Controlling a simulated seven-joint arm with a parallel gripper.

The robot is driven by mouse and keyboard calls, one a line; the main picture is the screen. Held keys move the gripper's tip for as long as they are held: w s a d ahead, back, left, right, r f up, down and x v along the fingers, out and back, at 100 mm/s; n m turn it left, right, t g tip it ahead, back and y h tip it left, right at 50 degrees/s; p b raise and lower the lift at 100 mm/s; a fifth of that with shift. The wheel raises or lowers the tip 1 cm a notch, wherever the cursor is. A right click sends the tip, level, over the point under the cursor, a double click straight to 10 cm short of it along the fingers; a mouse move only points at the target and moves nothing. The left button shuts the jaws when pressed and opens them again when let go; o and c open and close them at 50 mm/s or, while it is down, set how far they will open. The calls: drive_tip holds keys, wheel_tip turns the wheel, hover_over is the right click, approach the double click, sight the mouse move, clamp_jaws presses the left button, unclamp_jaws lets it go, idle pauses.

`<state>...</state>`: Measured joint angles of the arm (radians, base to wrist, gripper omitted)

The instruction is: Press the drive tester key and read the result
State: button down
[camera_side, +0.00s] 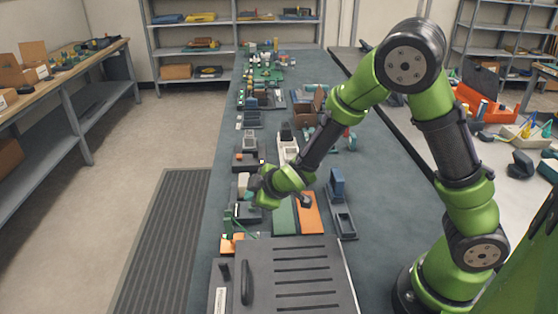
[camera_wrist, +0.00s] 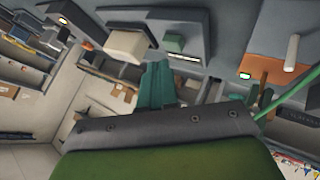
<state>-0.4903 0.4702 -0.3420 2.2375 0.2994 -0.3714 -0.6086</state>
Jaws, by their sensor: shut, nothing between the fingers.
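My gripper (camera_side: 252,194) is over the left edge of the bench in the side view. Its green fingers (camera_wrist: 157,68) are together and empty in the wrist view. Just beyond the fingertips is a dark grey device (camera_wrist: 190,20) with a pale block (camera_wrist: 127,44), a teal round key (camera_wrist: 173,43) and a thin lit strip (camera_wrist: 183,57). The fingertips appear close below the key; I cannot tell whether they touch it. No label names the drive tester, and I cannot read a result on the strip. My gripper hides part of this device in the side view.
An orange block (camera_wrist: 270,66) with a white post and a small lit green display stands to the right in the wrist view. A slotted grey case (camera_side: 295,275) fills the bench front. Green and orange slabs (camera_side: 310,214) lie right of my gripper.

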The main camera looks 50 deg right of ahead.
drive_tip(key=shift+f, duration=0.15)
idle(0.3)
drive_tip(key=shift+f, duration=0.25)
drive_tip(key=shift+f, duration=0.5)
idle(0.5)
drive_tip(key=shift+r, duration=0.9)
drive_tip(key=shift+r, duration=2.55)
